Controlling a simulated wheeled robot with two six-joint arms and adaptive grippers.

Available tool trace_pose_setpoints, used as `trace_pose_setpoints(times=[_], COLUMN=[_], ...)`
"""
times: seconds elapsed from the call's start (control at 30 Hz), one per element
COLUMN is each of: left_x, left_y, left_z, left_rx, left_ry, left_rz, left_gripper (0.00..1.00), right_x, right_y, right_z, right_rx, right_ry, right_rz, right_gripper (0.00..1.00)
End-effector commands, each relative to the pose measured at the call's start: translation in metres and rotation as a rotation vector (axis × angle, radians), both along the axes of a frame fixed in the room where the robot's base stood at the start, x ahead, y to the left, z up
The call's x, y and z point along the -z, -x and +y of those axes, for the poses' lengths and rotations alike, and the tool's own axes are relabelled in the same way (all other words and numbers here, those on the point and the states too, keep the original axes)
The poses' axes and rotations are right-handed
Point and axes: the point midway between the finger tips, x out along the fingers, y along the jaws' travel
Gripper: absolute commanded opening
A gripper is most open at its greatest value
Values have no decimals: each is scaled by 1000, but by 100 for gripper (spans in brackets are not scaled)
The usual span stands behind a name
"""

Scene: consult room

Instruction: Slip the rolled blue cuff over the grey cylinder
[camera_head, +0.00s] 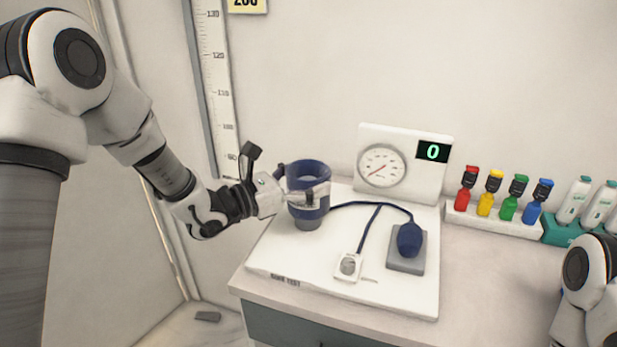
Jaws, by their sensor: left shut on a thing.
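The rolled blue cuff (309,171) is upright, its open top facing up, at the left part of the white board. The lower end of the grey cylinder (308,223) shows directly below the cuff; its upper part is hidden, so I cannot tell how far the cuff is around it. My left gripper (305,196) comes from the left and is shut on the cuff's side. A dark blue tube runs right from the cuff. My right arm shows at the lower right edge, but its gripper is out of view.
The white board (300,262) carries a dial gauge (382,166) with a display reading 0, a blue bulb (410,240) on a grey pad and a small white device (348,266). Several coloured bottles (484,205) stand at the right. Bare counter (480,275) lies right of the board.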

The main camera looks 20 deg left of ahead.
Motion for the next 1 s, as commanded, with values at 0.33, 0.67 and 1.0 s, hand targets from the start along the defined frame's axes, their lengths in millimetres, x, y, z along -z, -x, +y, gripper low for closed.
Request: trace_pose_setpoints(times=[0.33, 0.67, 1.0], left_x=[10, 18, 27], left_y=[0, 0, 0], left_z=[0, 0, 0], left_rx=[0, 0, 0], left_ry=[0, 0, 0], left_rz=[0, 0, 0], left_gripper=[49, 49, 49], right_x=[10, 18, 26], right_y=[0, 0, 0], right_z=[0, 0, 0], right_rx=[0, 0, 0], right_ry=[0, 0, 0], right_rz=[0, 0, 0], right_gripper=[40, 40, 40])
